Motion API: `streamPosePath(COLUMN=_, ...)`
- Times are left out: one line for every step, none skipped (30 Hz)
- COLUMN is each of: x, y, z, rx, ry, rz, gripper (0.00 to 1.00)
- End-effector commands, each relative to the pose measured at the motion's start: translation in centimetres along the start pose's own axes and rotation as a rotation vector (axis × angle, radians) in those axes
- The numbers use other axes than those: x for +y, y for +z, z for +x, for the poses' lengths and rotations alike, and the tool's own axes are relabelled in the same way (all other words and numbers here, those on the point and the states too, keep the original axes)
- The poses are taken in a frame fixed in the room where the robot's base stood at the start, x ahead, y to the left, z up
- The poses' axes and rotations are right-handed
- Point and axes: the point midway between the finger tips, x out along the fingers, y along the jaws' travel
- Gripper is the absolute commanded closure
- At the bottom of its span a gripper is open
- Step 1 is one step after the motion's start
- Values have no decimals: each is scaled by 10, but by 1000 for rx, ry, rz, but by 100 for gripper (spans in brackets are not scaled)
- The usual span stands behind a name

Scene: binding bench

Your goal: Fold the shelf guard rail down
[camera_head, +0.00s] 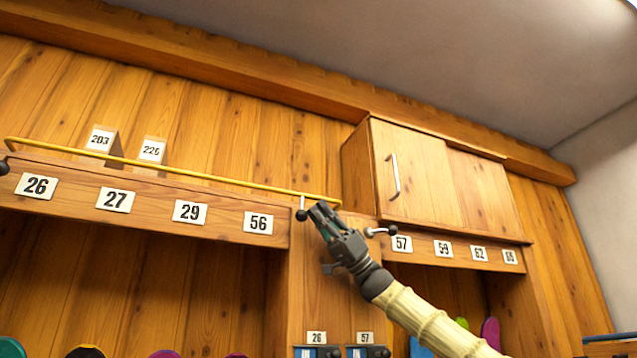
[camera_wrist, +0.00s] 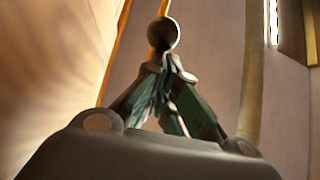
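The guard rail (camera_head: 200,176) is a thin yellow bar running along the front of the upper left shelf, above its board. A short pale post with a dark ball joint (camera_head: 302,215) is near its right end. My gripper (camera_head: 318,209) is at that right end, just right of the ball, its fingers overlapping the bar in the head view. In the wrist view the green-grey fingers (camera_wrist: 170,72) converge almost together. A dark ball (camera_wrist: 163,33) shows just past their tips, with the yellow bar (camera_wrist: 160,8) beyond. I see nothing clearly held between the fingers.
A wooden cabinet (camera_head: 430,180) with a metal handle stands right of the gripper. A pale lever with a dark ball (camera_head: 392,230) sticks out below it, close to my wrist. Number cards 203 (camera_head: 101,139) and 220 (camera_head: 152,150) stand behind the rail.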

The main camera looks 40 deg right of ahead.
Motion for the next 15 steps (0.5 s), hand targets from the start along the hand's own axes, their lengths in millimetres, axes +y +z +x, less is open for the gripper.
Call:
streamPosePath(x=1, y=3, z=1, rx=-4, ry=0, rz=2, gripper=100)
streamPosePath(x=1, y=3, z=1, rx=-4, ry=0, rz=2, gripper=100)
streamPosePath(x=1, y=3, z=1, rx=-4, ry=-1, rz=2, gripper=100)
streamPosePath(x=1, y=3, z=1, rx=-4, ry=-1, rz=2, gripper=100)
streamPosePath(x=1, y=3, z=1, rx=-4, ry=-1, rz=2, gripper=100)
streamPosePath(x=1, y=3, z=1, rx=-4, ry=-1, rz=2, gripper=100)
streamPosePath(x=1, y=3, z=1, rx=-4, ry=-1, rz=2, gripper=100)
streamPosePath(x=1, y=3, z=1, rx=-4, ry=-1, rz=1, gripper=100)
streamPosePath(x=0, y=3, z=1, rx=-4, ry=-1, rz=1, gripper=100)
streamPosePath(x=0, y=4, z=2, rx=-5, ry=-1, rz=1, gripper=100)
streamPosePath(x=0, y=4, z=2, rx=-5, ry=-1, rz=1, gripper=100)
streamPosePath(x=0, y=4, z=1, rx=-5, ry=-1, rz=1, gripper=100)
streamPosePath(x=0, y=4, z=1, rx=-5, ry=-1, rz=1, gripper=100)
streamPosePath(x=0, y=4, z=0, rx=-5, ry=-1, rz=1, gripper=100)
streamPosePath(x=1, y=3, z=-2, rx=-4, ry=0, rz=1, gripper=100)
